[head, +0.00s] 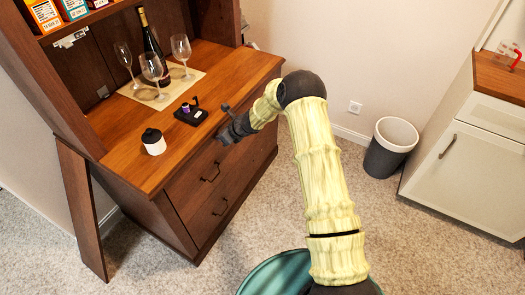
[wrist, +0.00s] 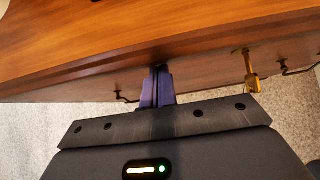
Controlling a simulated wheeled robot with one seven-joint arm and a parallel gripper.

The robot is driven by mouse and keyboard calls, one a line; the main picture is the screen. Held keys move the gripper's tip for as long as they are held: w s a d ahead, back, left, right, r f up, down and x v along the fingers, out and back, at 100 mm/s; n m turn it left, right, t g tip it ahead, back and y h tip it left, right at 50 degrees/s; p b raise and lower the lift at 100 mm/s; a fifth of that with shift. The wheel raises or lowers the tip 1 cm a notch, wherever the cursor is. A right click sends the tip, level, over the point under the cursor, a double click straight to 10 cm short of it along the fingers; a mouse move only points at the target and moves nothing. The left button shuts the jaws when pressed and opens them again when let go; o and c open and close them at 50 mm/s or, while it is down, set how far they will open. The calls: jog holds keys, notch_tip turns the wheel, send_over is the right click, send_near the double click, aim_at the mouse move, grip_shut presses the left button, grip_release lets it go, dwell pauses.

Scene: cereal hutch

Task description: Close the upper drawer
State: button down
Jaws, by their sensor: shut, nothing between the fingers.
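The wooden hutch (head: 190,95) has a drawer front with a dark handle, which I take as the upper drawer (head: 192,182). A lower drawer (head: 205,222) with a similar handle is below it. Neither front visibly juts out, but I cannot tell whether the upper one is fully flush. My gripper (head: 223,138) is at the hutch's front, just below the counter edge, to the upper right of the upper handle. In the wrist view its fingers (wrist: 157,88) are shut and empty, pointing at the wooden front. Whether the tips touch it is unclear.
On the counter stand a white jar with black lid (head: 153,142), a small black stand (head: 191,115), wine glasses (head: 152,67) and a bottle (head: 152,42). A grey bin (head: 389,148) and white cabinet (head: 470,165) are to the right. Carpet in front is clear.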

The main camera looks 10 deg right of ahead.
jog(key=s+d+f+b+v, duration=0.1)
jog(key=f+v, duration=0.1)
jog(key=v, duration=1)
jog(key=shift+s+d+r, duration=0.3)
jog(key=shift+s+d, duration=0.05)
jog(key=shift+d, duration=0.1)
